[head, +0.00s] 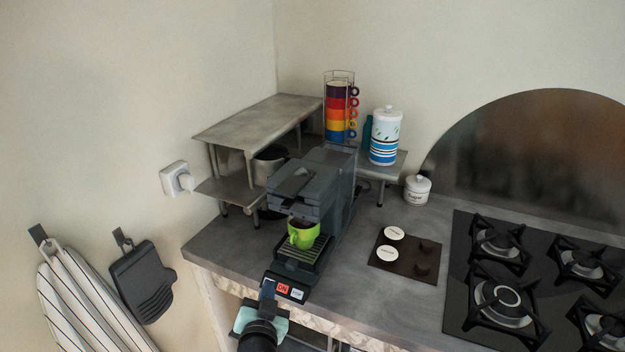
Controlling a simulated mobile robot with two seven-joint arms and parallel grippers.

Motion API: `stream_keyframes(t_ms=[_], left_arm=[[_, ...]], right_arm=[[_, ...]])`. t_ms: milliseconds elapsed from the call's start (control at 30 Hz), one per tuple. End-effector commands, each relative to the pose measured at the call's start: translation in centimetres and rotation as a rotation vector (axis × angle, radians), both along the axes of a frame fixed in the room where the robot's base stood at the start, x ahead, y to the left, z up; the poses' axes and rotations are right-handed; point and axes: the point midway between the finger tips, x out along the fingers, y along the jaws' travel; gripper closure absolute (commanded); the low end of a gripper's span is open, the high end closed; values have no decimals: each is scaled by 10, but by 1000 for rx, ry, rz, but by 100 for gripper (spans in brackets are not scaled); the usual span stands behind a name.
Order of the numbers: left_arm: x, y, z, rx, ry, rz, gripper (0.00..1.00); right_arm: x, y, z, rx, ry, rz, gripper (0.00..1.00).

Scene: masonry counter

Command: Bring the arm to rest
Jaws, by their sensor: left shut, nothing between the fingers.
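My left gripper (267,291) comes up from the bottom of the head view, dark and seen from behind. It is shut and empty, at the counter's front edge. It is just left of a small button panel with a red ON button (283,288). I cannot tell whether it touches the panel. The dark coffee machine (305,190) stands behind it, with a green cup (303,235) on its drip tray. My right gripper is not in view.
A metal shelf (255,118) stands behind the machine, near a rack of stacked colored cups (337,115). A brown board with pods (404,272) and a gas hob (462,330) are to the right. A striped cloth (85,300) and a dark mitt (143,283) hang at left.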

Motion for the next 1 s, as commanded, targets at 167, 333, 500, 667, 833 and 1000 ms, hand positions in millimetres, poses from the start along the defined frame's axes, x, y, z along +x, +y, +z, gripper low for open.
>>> stream_keyframes(t_ms=[167,333,500,667,833,1000], left_arm=[[-3,0,-61,-42,143,-23,100],[-39,6,-180,-178,449,-26,100],[-114,12,-287,-370,794,41,100],[-210,9,-354,-573,1117,161,100],[-295,-4,-382,-745,1371,291,100],[-332,-14,-387,-823,1481,355,100]], right_arm=[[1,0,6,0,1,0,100],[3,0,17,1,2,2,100],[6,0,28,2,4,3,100],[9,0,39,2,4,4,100],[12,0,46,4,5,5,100],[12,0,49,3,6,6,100]])
